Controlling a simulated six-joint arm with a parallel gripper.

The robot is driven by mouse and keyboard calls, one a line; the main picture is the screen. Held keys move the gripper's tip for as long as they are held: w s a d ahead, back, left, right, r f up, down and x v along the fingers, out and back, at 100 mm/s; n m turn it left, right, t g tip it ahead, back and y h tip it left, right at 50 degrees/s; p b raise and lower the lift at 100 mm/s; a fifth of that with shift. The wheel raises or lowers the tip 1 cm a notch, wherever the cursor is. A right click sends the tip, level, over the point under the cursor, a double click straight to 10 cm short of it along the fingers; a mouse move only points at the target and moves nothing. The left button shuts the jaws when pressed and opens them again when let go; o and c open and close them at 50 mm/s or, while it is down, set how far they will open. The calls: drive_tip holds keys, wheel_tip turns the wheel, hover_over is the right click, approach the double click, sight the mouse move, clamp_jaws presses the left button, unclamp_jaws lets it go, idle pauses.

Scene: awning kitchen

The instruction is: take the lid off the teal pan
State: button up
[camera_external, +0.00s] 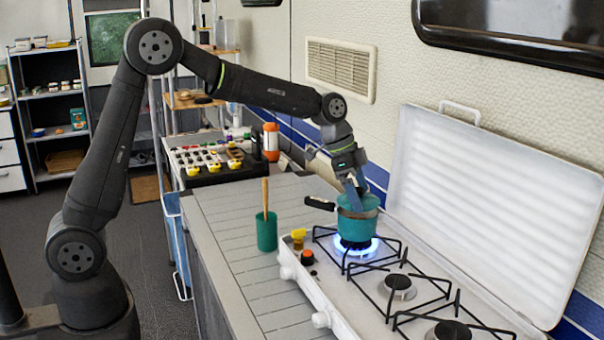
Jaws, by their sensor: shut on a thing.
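The teal pan (357,226) stands on the left burner of the white gas stove, above a blue flame. Its dark handle (319,203) points to the left. The lid (364,203) is at the top of the pan; its edge looks brownish and my fingers partly cover it. My gripper (355,195) comes down from above and is shut on the lid at its top. I cannot tell whether the lid rests on the rim or is slightly raised.
A teal cup (267,232) with a wooden utensil stands left of the stove on the grey counter (235,240). The raised white stove cover (490,205) is behind the burners. Two burners (397,286) on the right are empty. A small yellow-topped item (298,238) sits near the stove's left corner.

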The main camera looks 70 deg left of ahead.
wheel_tip(320, 180, up, 2)
drive_tip(key=s+d+r, duration=0.6)
drive_tip(key=d+r, duration=0.1)
drive_tip(key=d, duration=0.3)
drive_tip(key=shift+n, duration=0.6)
drive_tip(key=w+a+f, duration=0.1)
drive_tip(key=a, duration=0.3)
drive_tip(key=w+a+f, duration=0.1)
drive_tip(key=a+f, duration=0.1)
drive_tip(key=a, duration=0.3)
drive_tip(key=w+a+f, duration=0.1)
drive_tip(key=a, duration=0.4)
drive_tip(key=shift+w+f, duration=0.2)
drive_tip(key=shift+w, duration=0.05)
drive_tip(key=a+f+n, duration=0.1)
drive_tip(key=a+f, duration=0.3)
drive_tip(key=a, duration=1.1)
drive_tip(key=shift+y, duration=0.4)
drive_tip(key=f, duration=1.2)
drive_tip(key=shift+w+a+f, duration=0.15)
drive_tip(key=shift+a+f, duration=0.05)
drive_tip(key=shift+f, duration=3)
drive_tip(key=o, duration=0.5)
drive_tip(key=shift+f, duration=0.15)
drive_tip(key=shift+o, duration=0.5)
